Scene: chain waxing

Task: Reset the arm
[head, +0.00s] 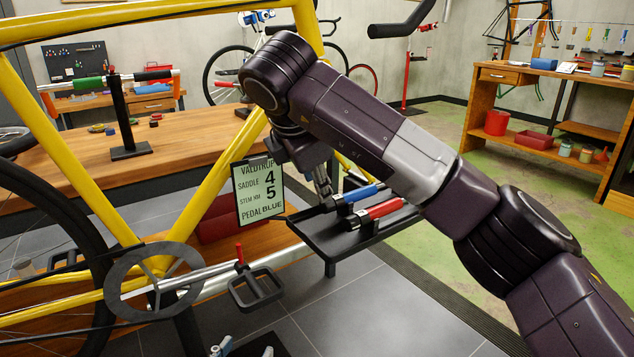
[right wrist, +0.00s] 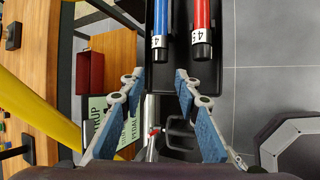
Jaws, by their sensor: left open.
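My right arm (head: 420,160) reaches in from the right in the head view, bent at its joints. Its gripper (head: 322,183) hangs beside the black tray and is partly hidden by the arm. In the right wrist view the right gripper (right wrist: 158,82) is open, with nothing between its fingers. A blue-handled tool (head: 358,194) and a red-handled tool (head: 376,213) lie on the tray (head: 318,236), just beyond the fingertips. My left gripper (head: 245,350) shows only its fingertips at the bottom edge of the head view; they are apart and look empty.
A yellow bicycle frame (head: 215,172) with crank and pedal (head: 256,290) stands close on the left. A card (head: 258,192) hangs near it. A wooden bench (head: 75,168) lies behind. Green floor (head: 425,255) is free to the right, before another workbench (head: 520,76).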

